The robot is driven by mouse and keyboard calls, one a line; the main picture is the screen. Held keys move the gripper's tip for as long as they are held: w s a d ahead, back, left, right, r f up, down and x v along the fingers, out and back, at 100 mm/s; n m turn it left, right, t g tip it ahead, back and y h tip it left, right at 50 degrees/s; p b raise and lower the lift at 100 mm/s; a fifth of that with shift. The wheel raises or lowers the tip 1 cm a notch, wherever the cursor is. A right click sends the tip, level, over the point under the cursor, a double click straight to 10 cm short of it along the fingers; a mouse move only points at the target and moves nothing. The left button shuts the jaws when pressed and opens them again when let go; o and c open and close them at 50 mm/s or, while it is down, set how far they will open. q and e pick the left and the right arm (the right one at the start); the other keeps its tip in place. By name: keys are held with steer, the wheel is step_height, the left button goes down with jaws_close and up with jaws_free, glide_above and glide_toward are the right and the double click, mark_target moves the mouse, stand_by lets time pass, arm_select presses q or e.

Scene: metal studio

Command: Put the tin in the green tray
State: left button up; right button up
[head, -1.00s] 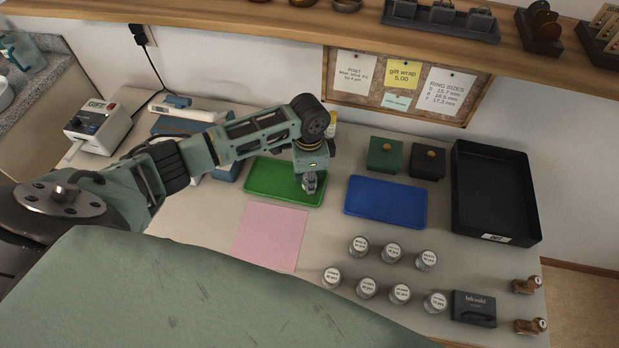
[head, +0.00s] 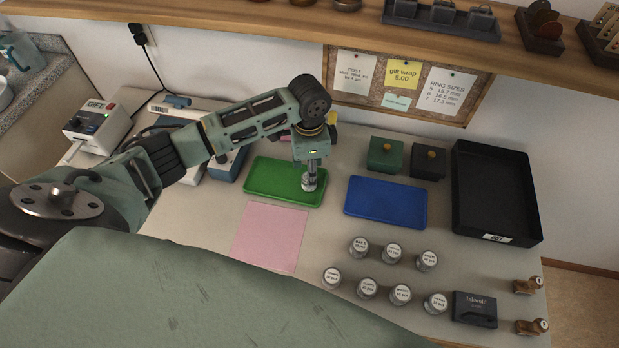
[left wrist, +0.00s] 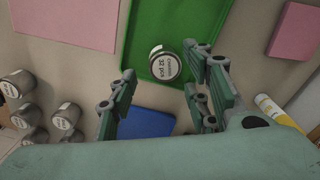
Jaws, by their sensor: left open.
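A small round tin with a white-labelled lid (head: 309,184) stands upright in the right part of the green tray (head: 262,176). In the left wrist view the tin (left wrist: 165,66) shows its lid, near the edge of the green tray (left wrist: 150,20). My left gripper (head: 311,170) is directly above the tin, with its fingers apart. In the left wrist view the open fingers (left wrist: 160,88) show with the tin just beyond them; exact clearance is hard to tell. My right gripper is not in view.
A blue tray (head: 385,202) lies to the right, a pink sheet (head: 270,236) in front. Several similar tins (head: 368,288) stand front right beside a black box (head: 474,309). Green (head: 385,154) and black (head: 428,162) lidded boxes and a black bin (head: 457,190) stand behind.

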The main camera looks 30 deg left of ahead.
arm_select(q)
step_height(320, 180, up, 8)
steer(key=shift+f+b, duration=0.2)
steer(key=shift+b, duration=0.1)
steer(key=shift+f, duration=0.1)
stand_by(0.4)
